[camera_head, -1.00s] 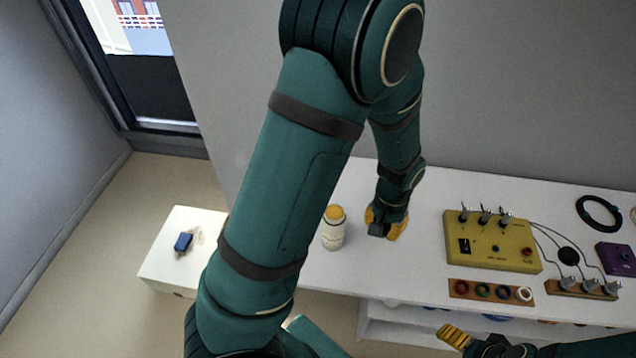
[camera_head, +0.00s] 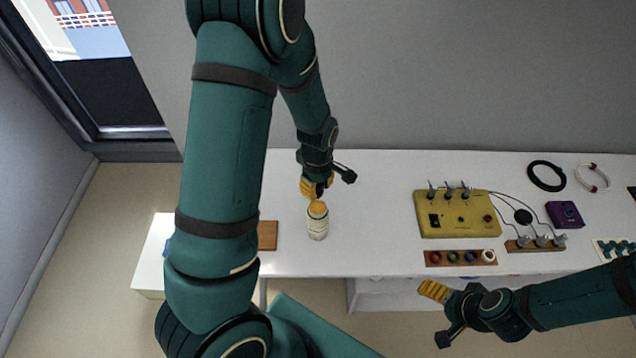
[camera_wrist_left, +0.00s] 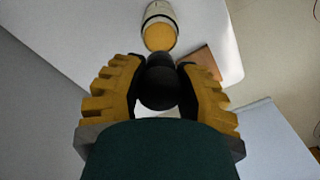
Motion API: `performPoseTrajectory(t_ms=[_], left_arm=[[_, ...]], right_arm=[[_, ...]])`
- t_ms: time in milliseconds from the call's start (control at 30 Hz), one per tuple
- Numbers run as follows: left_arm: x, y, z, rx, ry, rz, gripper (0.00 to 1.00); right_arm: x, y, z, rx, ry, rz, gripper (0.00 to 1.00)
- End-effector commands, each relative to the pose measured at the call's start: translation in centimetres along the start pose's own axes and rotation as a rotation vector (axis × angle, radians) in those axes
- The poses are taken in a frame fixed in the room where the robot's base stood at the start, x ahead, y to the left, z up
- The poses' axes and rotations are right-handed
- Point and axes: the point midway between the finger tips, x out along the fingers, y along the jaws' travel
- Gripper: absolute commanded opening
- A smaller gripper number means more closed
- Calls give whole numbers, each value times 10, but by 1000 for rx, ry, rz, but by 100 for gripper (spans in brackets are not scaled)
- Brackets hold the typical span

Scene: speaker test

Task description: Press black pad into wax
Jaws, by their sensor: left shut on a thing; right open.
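A cream jar (camera_head: 317,228) stands on the white table with yellow-orange wax (camera_head: 317,209) at its top. My left gripper (camera_head: 316,188) is just behind the jar and close to its top. In the left wrist view, the gripper (camera_wrist_left: 160,90) is shut on a black pad (camera_wrist_left: 158,90) with a rounded end. The wax (camera_wrist_left: 160,36) shows just beyond the pad; I cannot tell whether they touch. My right gripper (camera_head: 433,291) is open and apart from the jar, in front of the table's front edge.
A yellow box (camera_head: 457,225) with knobs and wires stands right of the jar. A strip of coloured rings (camera_head: 461,258), a black disc (camera_head: 523,216), a purple box (camera_head: 565,215) and a black cable coil (camera_head: 546,176) lie further right. A brown board (camera_head: 267,236) lies left of the jar.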

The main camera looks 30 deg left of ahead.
Motion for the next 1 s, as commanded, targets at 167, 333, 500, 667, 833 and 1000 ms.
performPoseTrajectory(t_ms=[167,333,500,667,833,1000], left_arm=[[16,0,0,1,0,-1,4],[33,0,0,1,-1,0,4],[49,0,0,2,0,0,4],[56,0,0,3,0,0,4],[56,0,0,3,0,0,4],[56,0,0,3,0,0,4]], right_arm=[[13,5,2,1,0,2,86],[28,10,4,1,1,4,86],[41,14,5,1,2,6,86],[47,16,6,1,2,8,86],[47,16,6,1,2,8,86],[47,16,6,1,2,8,86]])
